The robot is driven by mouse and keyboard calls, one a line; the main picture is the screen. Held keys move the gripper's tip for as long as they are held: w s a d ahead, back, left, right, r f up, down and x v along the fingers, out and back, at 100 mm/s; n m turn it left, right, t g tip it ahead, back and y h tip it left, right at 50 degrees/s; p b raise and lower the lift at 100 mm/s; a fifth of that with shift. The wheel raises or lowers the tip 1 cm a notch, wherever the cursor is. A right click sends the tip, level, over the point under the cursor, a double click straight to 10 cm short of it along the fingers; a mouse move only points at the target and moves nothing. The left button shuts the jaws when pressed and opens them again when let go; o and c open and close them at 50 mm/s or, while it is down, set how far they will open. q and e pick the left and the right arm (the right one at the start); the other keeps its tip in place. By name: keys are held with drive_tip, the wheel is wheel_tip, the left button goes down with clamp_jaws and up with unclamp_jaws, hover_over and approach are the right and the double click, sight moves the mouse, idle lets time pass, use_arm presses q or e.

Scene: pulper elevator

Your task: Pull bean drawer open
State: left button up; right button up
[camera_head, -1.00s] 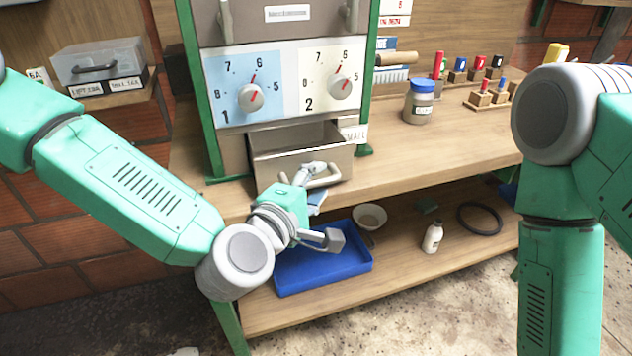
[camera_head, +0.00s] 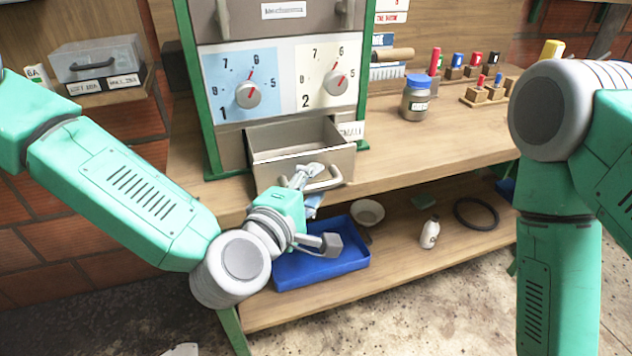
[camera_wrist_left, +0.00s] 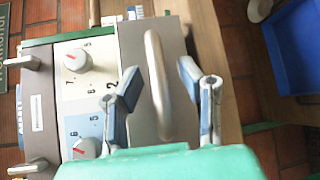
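The bean drawer (camera_head: 270,172) is a grey-brown box low on the front of the dial cabinet. It stands out from the cabinet, and its hollow inside shows from above. Its pale curved handle (camera_head: 325,181) is on the front face. My left gripper (camera_head: 304,177) is at the handle. In the left wrist view the fingers (camera_wrist_left: 152,86) are spread, one on each side of the handle bar (camera_wrist_left: 157,80), with visible gaps to it. The drawer front (camera_wrist_left: 138,50) lies behind them. My right arm shows at the right, but its gripper is out of view.
The cabinet has two dials (camera_head: 248,94) above the drawer. A blue-lidded jar (camera_head: 416,98) and several small coloured blocks stand on the workbench (camera_head: 400,145). A blue tray (camera_head: 325,266), a bowl (camera_head: 368,212), a white bottle (camera_head: 430,234) and a black ring (camera_head: 476,213) lie on the lower shelf.

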use_arm(q)
drive_tip(key=f+v, duration=0.1)
drive_tip(key=v, duration=0.5)
drive_tip(key=shift+s+r, duration=0.25)
drive_tip(key=shift+r, duration=0.15)
drive_tip(key=shift+a, duration=0.1)
drive_tip(key=s+a+f+m+g+y, duration=0.1)
drive_tip(key=s+a+f+m+g, duration=0.2)
drive_tip(key=f, duration=0.4)
drive_tip(key=s+a+f+m+g, duration=0.2)
drive_tip(key=s+f+m, duration=0.1)
drive_tip(key=s+f, duration=0.3)
drive_tip(key=s+a+f+m+g+y, duration=0.1)
drive_tip(key=s+a+f+m+g, duration=0.15)
drive_tip(key=f, duration=0.65)
drive_tip(key=s+a+f+m+g+y, duration=0.2)
drive_tip(key=s+a, duration=0.4)
drive_tip(key=a, duration=0.3)
drive_tip(key=s+a+f+m+g+y, duration=0.3)
drive_tip(key=s+a+f, duration=0.3)
drive_tip(key=a, duration=0.3)
drive_tip(key=shift+f+m+g, duration=0.2)
drive_tip(key=shift+m+g, duration=0.45)
drive_tip(key=shift+g, duration=0.1)
drive_tip(key=shift+w, duration=0.1)
